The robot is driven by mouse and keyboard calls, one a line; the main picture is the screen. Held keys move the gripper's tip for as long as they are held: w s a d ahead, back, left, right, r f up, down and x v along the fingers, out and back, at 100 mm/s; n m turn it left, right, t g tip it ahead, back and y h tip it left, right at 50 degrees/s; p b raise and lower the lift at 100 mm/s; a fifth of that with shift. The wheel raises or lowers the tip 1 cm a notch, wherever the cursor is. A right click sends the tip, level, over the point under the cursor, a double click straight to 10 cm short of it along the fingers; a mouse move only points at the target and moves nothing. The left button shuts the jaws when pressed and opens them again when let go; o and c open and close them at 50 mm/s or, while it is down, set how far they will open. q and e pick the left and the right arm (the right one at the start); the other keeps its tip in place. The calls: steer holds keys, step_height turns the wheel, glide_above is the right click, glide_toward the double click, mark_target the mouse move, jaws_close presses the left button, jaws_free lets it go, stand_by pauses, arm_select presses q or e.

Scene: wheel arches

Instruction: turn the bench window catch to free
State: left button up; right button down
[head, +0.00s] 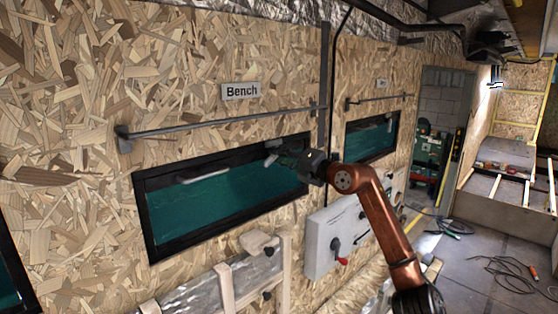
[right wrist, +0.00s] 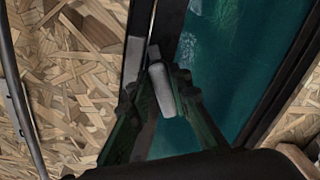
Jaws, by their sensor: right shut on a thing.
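The bench window (head: 215,190) is a wide black-framed opening with a teal pane, under a sign reading "Bench" (head: 240,91). Its pale grey catch (head: 272,158) is by the upper frame, right of the middle. In the right wrist view, the catch lever (right wrist: 160,88) lies between the dark green fingers of my right gripper (right wrist: 156,92), near the black frame. My right gripper (head: 280,160) is shut on this lever in the head view, partly hiding it. A pale grey plate (right wrist: 134,58) sits beside the lever. My left gripper is out of view.
A grey rail (head: 220,126) runs above the window. A pale handle (head: 206,174) shows at the window's left part. A second window (head: 370,138) stands farther right.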

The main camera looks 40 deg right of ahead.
steer(key=m+b, duration=0.1)
steer(key=m, duration=0.4)
steer(key=shift+r, duration=0.15)
steer(key=shift+m, duration=0.3)
stand_by(0.3)
steer(key=c, duration=1.9)
jaws_free()
